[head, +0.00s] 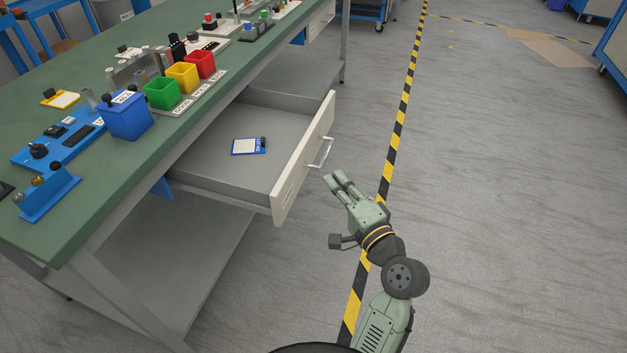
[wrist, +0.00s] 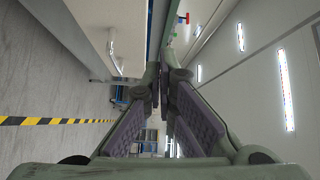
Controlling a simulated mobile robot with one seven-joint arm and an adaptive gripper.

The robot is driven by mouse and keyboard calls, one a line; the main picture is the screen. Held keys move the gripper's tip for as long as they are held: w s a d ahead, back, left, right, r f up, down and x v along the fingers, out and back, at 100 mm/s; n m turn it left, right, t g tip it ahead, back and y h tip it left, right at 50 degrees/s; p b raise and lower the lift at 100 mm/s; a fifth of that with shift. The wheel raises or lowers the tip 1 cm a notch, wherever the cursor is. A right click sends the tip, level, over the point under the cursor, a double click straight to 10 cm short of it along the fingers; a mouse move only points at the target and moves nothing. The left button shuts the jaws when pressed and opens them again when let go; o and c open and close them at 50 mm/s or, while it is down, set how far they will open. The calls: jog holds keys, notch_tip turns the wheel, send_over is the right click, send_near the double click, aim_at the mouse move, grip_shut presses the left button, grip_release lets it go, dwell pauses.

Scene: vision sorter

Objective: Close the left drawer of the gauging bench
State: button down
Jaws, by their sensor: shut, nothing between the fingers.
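The left drawer (head: 222,148) of the gauging bench is pulled well out under the green bench top (head: 165,45). Its cream front panel (head: 304,160) carries a metal bar handle (head: 321,153). A small blue and white pad (head: 248,146) lies inside on the drawer floor. My gripper (head: 334,179) is just in front of the panel, close to the handle and slightly below it in the picture. I cannot tell whether it touches the panel. In the wrist view the fingers (wrist: 162,88) are together with nothing between them.
A second drawer front (head: 321,20) farther along the bench looks closed. A yellow-black floor stripe (head: 398,130) runs beside the bench. The floor to the right is open.

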notch_tip(320, 180, down, 3)
jog(key=s+d+m, duration=0.2)
jog(key=s+d, duration=0.1)
jog(key=p, duration=0.3)
send_near(302, 154)
jog(key=d+x, duration=0.1)
jog(key=x, duration=0.3)
jog(key=shift+w+a+r, duration=0.15)
jog(key=shift+w+a, duration=0.05)
jog(key=shift+a, duration=0.45)
